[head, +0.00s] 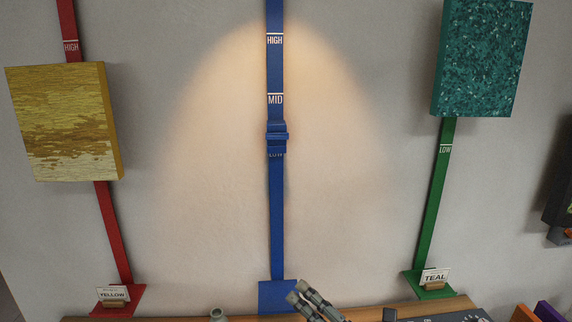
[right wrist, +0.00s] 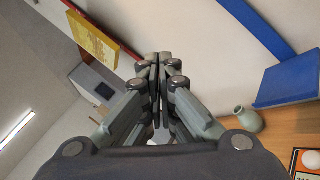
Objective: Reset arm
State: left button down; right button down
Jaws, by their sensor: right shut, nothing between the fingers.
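My right gripper (head: 298,291) is at the bottom centre of the head view, in front of the foot of the blue rail. In the right wrist view, the right gripper (right wrist: 161,62) has its fingers together with nothing between them. My left gripper is in neither view.
A blue rail (head: 276,215) with a slider (head: 277,138) near its LOW mark stands mid-wall. A yellow panel (head: 62,120) hangs on the left red rail, a teal panel (head: 481,58) on the right green rail. A vase (right wrist: 246,119) stands on the wooden surface (right wrist: 284,125).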

jog(key=w+d+f+m+t+h, duration=0.1)
jog(key=d+f+m+t+h, duration=0.1)
jog(key=d+m+h, duration=0.55)
jog(key=d+f+m+t+h, duration=0.2)
jog(key=d+m+t+h, duration=0.15)
jog(key=m, duration=0.65)
jog(key=s+d+f+m+g+h, duration=0.4)
jog(key=d+f+m+g+h, duration=0.15)
jog(key=f+m, duration=0.2)
jog(key=s+f+m+g+y, duration=0.1)
jog(key=s+f+m+g, duration=0.5)
jog(key=s, duration=0.6)
jog(key=s+f+m+g+y, duration=0.15)
jog(key=s+f+g, duration=0.35)
jog(key=s+f, duration=0.55)
notch_tip(320, 180, down, 25)
jog(key=s+g+b, duration=0.1)
jog(key=s, duration=0.2)
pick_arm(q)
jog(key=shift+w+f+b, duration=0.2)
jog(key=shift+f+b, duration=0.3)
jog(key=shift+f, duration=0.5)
pick_arm(e)
jog(key=s+d+f, duration=0.1)
jog(key=s+f, duration=0.7)
jog(key=s+d+f+g+h, duration=0.1)
jog(key=s+d+f, duration=0.1)
jog(key=s+f, duration=0.6)
jog(key=shift+s+d+f, duration=0.3)
jog(key=shift+f, duration=0.5)
